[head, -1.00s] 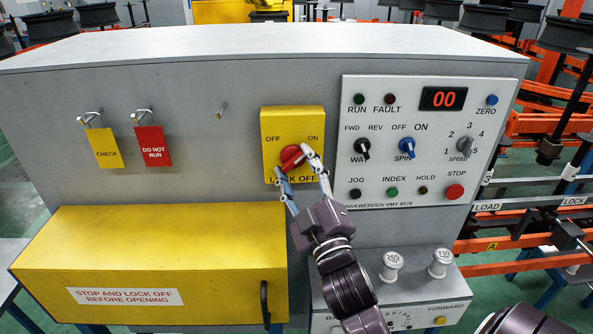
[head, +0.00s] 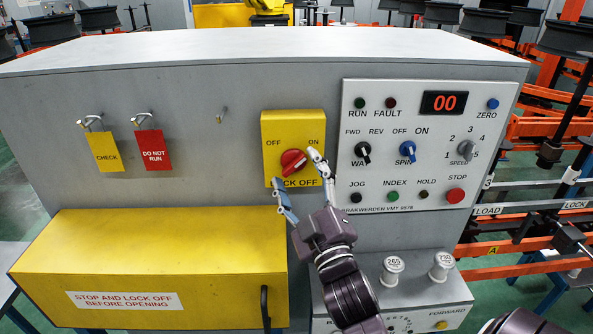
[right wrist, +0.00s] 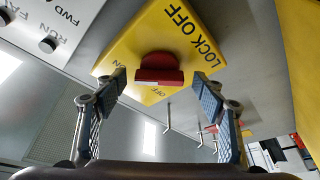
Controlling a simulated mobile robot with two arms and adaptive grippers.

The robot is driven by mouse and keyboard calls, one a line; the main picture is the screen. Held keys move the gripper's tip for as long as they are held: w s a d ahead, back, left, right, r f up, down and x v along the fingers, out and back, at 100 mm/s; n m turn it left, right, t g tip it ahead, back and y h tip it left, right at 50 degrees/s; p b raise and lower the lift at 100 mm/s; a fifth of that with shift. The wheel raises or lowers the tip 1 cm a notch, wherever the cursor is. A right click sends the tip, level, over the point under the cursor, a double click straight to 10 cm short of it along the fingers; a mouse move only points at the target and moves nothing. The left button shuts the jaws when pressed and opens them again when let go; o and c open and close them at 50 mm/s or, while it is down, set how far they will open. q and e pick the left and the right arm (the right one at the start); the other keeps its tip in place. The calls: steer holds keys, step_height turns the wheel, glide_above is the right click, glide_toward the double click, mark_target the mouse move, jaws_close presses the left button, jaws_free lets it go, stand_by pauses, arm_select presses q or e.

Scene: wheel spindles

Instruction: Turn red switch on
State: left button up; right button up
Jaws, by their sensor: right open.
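The red switch (head: 293,161) is a round knob with a raised grip on a yellow plate (head: 270,128) marked OFF, ON and LOCK OFF. Its grip is tilted, and a pale mark at its right end points up and right, on the ON side. My right gripper (head: 298,170) is open, with one fingertip to the right of the knob and the other below left. In the right wrist view the red switch (right wrist: 158,72) shows between the spread fingers, with gaps on both sides. My left gripper is not in view.
A control panel (head: 430,120) with knobs, buttons and a red display reading 00 is just right of the yellow plate. CHECK (head: 105,152) and DO NOT RUN (head: 152,150) tags hang at left. A yellow cover (head: 150,255) juts out below left.

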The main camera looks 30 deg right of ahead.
steer(key=v, duration=0.7)
steer(key=shift+w, duration=0.1)
stand_by(0.5)
